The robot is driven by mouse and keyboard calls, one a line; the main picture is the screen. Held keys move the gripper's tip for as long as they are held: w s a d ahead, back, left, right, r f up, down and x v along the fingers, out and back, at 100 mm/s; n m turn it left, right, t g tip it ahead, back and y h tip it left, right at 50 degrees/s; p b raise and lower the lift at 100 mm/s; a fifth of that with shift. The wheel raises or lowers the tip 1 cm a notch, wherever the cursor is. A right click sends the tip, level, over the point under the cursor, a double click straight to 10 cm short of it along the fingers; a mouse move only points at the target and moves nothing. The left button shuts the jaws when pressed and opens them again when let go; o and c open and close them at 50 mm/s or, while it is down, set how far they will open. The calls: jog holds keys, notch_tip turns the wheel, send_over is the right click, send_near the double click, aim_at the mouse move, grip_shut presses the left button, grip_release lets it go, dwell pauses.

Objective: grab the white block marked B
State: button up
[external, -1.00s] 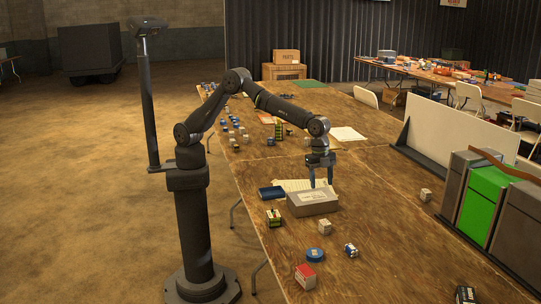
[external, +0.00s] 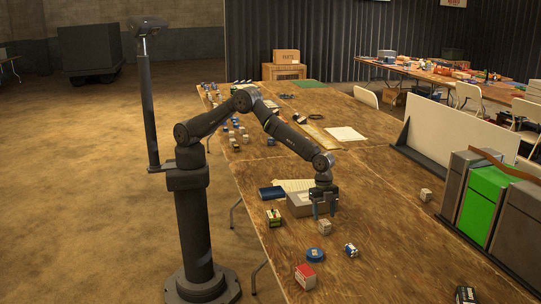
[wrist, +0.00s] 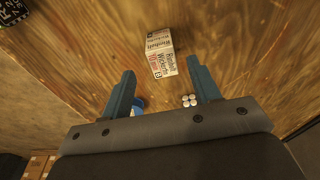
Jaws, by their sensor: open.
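A small white block (external: 325,227) stands on the wooden table just in front of the grey box. In the wrist view the white block (wrist: 160,52) shows black and red print on its faces, with what looks like a red B near its lower edge. My gripper (external: 325,212) points down with its fingers apart, just above the block and beside the grey box. In the wrist view my gripper (wrist: 161,68) is open and empty, and the block sits beyond the fingertips, roughly centred between them. I see no contact with the block.
The grey box (external: 299,207) is close behind my gripper. A green-black box (external: 274,217) lies to the left, a blue round tin (external: 315,255) and a red-white box (external: 305,277) in front. Another pale block (external: 426,195) stands right. Table between is clear.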

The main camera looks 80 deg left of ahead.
aim_at(325, 222)
jog(key=f, duration=0.2)
jog(key=d+f, duration=0.1)
jog(key=f, duration=0.2)
jog(key=shift+w, duration=0.2)
jog(key=shift+r, duration=0.1)
jog(key=c, duration=1.1)
jog(key=shift+o, duration=0.2)
jog(key=shift+r, duration=0.1)
